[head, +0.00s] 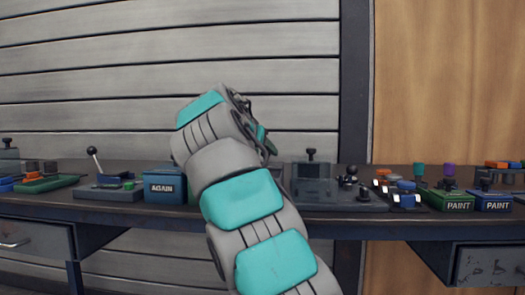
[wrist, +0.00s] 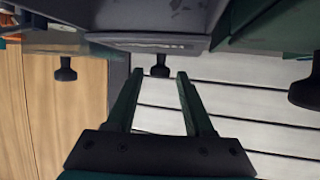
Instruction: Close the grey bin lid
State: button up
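A grey bin (head: 312,185) stands on the bench just right of my arm in the head view, with a black knob (head: 311,155) at its top. My arm hides its left side, and I cannot tell how far its lid is open. In the wrist view, which looks upside down, a grey box (wrist: 150,18) fills the top middle, with a black knob (wrist: 160,68) hanging from it. My gripper (wrist: 160,74) is open and empty, its two fingers pointing toward that knob, which shows between the tips. I cannot tell whether they touch.
A blue AGAIN box (head: 165,186) and a lever (head: 95,160) stand left of my arm. A joystick (head: 348,180), a green PAINT box (head: 455,202) and a blue PAINT box (head: 494,202) stand right. Other black knobs flank my fingers (wrist: 65,70) (wrist: 305,92). A slatted wall (head: 290,50) stands behind.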

grip_shut()
dwell(1.1)
